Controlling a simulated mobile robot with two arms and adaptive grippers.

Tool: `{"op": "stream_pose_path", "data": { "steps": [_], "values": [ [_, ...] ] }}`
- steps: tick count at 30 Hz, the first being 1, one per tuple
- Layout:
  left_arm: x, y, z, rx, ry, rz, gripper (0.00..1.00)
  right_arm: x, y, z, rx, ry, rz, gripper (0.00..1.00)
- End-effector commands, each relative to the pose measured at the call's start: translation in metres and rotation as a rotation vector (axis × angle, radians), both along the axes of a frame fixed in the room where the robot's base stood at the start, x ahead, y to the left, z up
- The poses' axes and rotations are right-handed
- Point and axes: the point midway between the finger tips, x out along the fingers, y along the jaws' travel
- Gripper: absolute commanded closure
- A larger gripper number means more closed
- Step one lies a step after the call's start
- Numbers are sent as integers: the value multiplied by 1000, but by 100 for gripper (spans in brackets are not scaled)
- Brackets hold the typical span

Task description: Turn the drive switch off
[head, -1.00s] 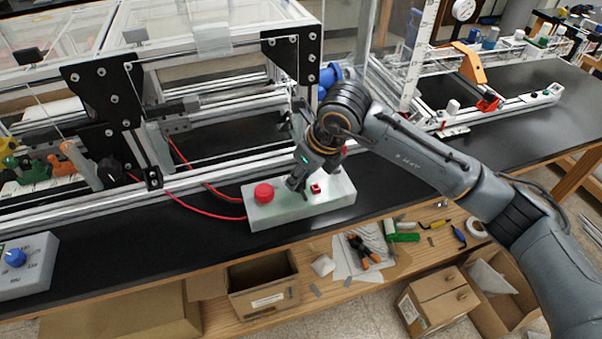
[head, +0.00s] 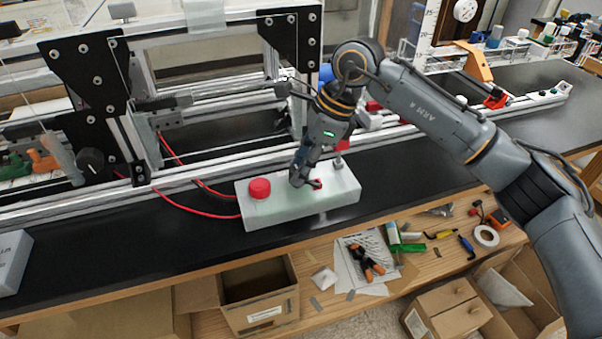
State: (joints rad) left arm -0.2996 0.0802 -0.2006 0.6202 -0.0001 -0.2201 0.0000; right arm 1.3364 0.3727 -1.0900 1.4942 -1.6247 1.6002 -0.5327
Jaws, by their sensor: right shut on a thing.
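A pale control box (head: 285,211) lies on the black bench top in front of the metal frame. It carries a round red button (head: 260,188) on its left and a small red switch (head: 318,183) on its right, which I take to be the drive switch. My right gripper (head: 308,183) reaches down onto the box from above and is shut on the small red switch. The fingers hide most of the switch, so its setting cannot be read. My left gripper is not in view.
Red cables (head: 203,211) run from the box's left side to the extrusion frame (head: 85,205) behind. A grey box (head: 12,262) sits at the left edge. Below the bench, a wooden shelf holds tools and a cardboard box (head: 262,315).

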Motion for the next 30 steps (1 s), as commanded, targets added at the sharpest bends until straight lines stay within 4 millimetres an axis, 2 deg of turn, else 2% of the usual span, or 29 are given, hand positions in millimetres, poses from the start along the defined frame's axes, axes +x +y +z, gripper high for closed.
{"op": "stream_pose_path", "data": {
  "steps": [6, 18, 30],
  "values": [
    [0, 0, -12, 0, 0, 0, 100, 3, 1, 0, 0, -1, 204, 100],
    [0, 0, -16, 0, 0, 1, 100, 5, 2, 1, -1, -1, 564, 100],
    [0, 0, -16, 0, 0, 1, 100, 6, 3, 1, -1, -3, 782, 100]
  ]
}}
